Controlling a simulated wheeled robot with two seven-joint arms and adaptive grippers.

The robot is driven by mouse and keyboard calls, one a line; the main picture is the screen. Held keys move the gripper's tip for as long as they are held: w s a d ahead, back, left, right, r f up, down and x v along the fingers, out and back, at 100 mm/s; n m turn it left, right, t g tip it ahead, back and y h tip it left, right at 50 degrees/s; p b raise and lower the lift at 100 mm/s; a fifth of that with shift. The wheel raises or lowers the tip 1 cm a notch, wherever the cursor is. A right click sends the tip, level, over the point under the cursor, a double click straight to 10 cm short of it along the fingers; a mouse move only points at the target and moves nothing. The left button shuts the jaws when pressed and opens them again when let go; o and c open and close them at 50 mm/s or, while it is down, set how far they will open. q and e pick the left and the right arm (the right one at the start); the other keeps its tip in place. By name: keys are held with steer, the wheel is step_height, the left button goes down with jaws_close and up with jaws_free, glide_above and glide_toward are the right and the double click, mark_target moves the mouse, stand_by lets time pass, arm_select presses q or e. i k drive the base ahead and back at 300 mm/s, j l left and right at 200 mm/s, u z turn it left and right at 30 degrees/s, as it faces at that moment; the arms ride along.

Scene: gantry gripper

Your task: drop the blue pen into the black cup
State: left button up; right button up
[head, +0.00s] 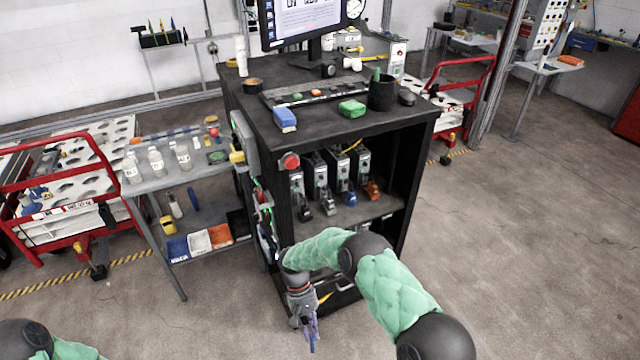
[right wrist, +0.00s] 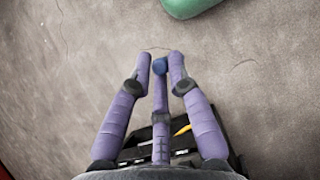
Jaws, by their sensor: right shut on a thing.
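The black cup (head: 382,95) stands upright on the right part of the black cabinet's top, with a green thing sticking up out of it. My right gripper (head: 310,340) hangs low in front of the cabinet, below and to the left of the cup, fingers pointing down. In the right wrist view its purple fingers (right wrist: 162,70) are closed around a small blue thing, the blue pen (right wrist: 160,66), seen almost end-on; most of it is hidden. My left gripper is out of view; only part of my left arm shows at the bottom left.
The cabinet top (head: 330,122) also holds a blue-and-white block (head: 285,119), a green block (head: 352,108), a tray (head: 320,93) and a monitor (head: 305,22). A grey side table (head: 190,172) with bottles stands left. Open floor (head: 520,240) lies to the right.

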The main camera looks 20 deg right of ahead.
mark_target(385, 105)
steer(key=u, duration=1.85)
steer(key=k+l+u, duration=0.2)
steer(key=k+l, duration=0.3)
steer(key=l, duration=0.25)
steer(key=k+l+u, duration=0.25)
steer(key=k+l, duration=0.35)
